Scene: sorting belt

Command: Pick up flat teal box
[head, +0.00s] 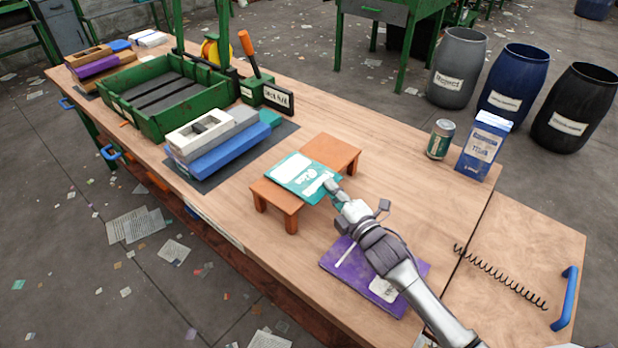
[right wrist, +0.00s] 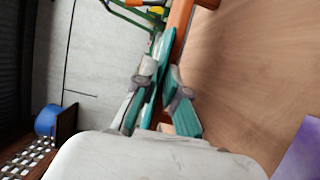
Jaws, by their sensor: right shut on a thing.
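The flat teal box (head: 296,174) with white print lies over the small orange-brown bench (head: 333,152) on the table in the head view. In the right wrist view the teal box (right wrist: 160,62) shows edge-on between the two fingers of my right gripper (right wrist: 158,90). The fingers hide part of its edge. My left gripper is not in view.
A purple flat box (head: 343,262) lies under my right forearm. A can (head: 440,139) and a blue-and-white carton (head: 482,147) stand at the right. Stacked boxes (head: 215,146) and a green tray (head: 150,125) are at the left. Bare wood lies right of the bench.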

